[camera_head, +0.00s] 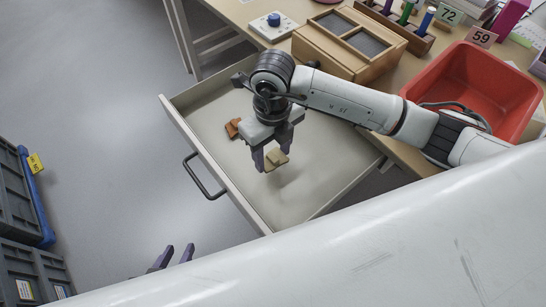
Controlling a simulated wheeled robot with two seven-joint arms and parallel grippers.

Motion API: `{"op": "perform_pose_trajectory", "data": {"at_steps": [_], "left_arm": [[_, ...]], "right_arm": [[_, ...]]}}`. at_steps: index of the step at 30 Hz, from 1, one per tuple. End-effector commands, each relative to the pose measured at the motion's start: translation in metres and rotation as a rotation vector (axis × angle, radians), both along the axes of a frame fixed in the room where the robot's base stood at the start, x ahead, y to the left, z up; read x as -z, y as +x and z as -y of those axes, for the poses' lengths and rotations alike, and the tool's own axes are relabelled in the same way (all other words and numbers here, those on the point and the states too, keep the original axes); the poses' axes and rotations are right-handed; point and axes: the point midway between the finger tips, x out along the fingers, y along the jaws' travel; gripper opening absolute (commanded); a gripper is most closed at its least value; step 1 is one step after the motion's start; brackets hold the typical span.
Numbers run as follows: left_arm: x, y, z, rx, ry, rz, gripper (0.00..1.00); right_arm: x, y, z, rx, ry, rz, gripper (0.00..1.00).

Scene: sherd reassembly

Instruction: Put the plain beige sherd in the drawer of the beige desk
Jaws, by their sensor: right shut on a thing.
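The plain beige sherd (278,157) is between the fingertips of my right gripper (272,161). This gripper is shut on it and points down over the open drawer (310,185) of the beige desk (236,12). The sherd looks a little above the drawer floor; the exact height is hard to tell. My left gripper (175,256) shows only its two dark fingertips at the bottom left. They are apart with nothing between them, outside the drawer.
A red bin (478,88), a wooden box (350,48) and a white device with a blue knob (273,25) stand on the desk. Grey crates (22,215) are at far left. The drawer's front part is clear.

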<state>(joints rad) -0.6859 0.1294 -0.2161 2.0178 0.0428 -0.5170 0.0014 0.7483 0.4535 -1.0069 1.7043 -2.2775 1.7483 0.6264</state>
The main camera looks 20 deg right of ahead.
Motion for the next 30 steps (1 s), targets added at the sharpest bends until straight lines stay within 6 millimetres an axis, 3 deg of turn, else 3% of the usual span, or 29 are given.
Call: {"op": "perform_pose_trajectory", "data": {"at_steps": [6,17,18,21,30], "left_arm": [[0.005,-0.004,0.000,0.000,-0.002,-0.009,0.31],[0.008,-0.007,-0.001,0.001,0.000,-0.011,0.31],[0.008,-0.006,-0.001,0.001,0.000,-0.011,0.31],[0.007,-0.006,-0.001,0.001,0.000,-0.010,0.31],[0.004,-0.002,-0.001,0.001,0.000,-0.003,0.31]], "right_arm": [[0.031,-0.001,0.000,0.000,-0.001,-0.004,0.27],[0.036,0.000,0.000,-0.002,-0.001,-0.001,0.27],[0.036,0.000,0.000,-0.001,-0.001,-0.001,0.51],[0.035,0.000,0.000,-0.001,-0.001,-0.001,0.68],[0.034,0.000,0.001,-0.001,-0.001,-0.001,0.69]]}}
